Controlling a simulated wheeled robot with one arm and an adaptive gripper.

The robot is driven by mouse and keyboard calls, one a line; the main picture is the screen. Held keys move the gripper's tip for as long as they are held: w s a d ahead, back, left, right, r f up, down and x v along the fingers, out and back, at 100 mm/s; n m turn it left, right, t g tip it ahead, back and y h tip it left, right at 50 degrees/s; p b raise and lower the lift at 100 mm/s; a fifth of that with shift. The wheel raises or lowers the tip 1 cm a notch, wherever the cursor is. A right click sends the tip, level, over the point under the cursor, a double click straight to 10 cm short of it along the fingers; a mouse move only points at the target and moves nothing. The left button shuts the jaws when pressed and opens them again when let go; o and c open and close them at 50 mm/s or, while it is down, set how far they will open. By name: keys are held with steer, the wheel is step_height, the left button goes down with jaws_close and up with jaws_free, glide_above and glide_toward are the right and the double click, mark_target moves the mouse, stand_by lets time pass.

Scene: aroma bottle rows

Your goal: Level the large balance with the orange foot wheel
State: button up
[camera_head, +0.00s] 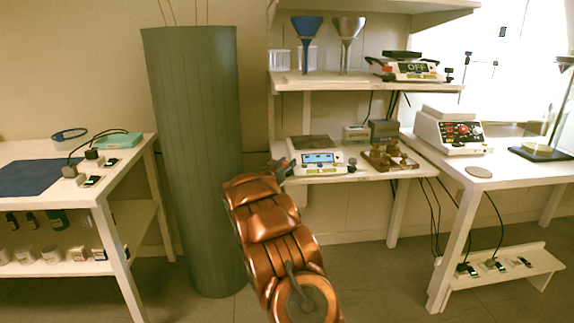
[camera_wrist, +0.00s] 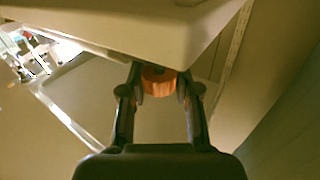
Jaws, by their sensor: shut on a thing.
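The large balance (camera_head: 319,158) is a white box with a blue-lit display and a dark pan, on the middle shelf. In the wrist view its pale underside and body (camera_wrist: 150,25) fill the top. The orange foot wheel (camera_wrist: 158,82) sits under its corner, between the two fingers of my gripper (camera_wrist: 158,95). The fingers are shut on the wheel from both sides. In the head view my gripper (camera_head: 279,170) is at the balance's left front corner, and the wheel is hidden there. I cannot read the display or see a level bubble.
Brass weights (camera_head: 390,158) stand right of the balance. A grey-green column (camera_head: 195,160) stands close left of my arm. A red-panelled device (camera_head: 450,132) is on the right table.

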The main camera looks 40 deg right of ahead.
jaws_close()
steer(key=shift+f+t+b, duration=0.1)
steer(key=shift+t+b, duration=0.2)
steer(key=shift+b, duration=0.25)
steer(key=shift+s+d+n+t+b, duration=0.1)
steer(key=shift+n+t+b, duration=0.2)
steer(key=shift+n+b, duration=0.1)
steer(key=shift+n+t+y+b, duration=0.3)
steer(key=shift+t+y+b, duration=0.1)
steer(key=shift+b, duration=0.05)
steer(key=o, duration=0.8)
jaws_free()
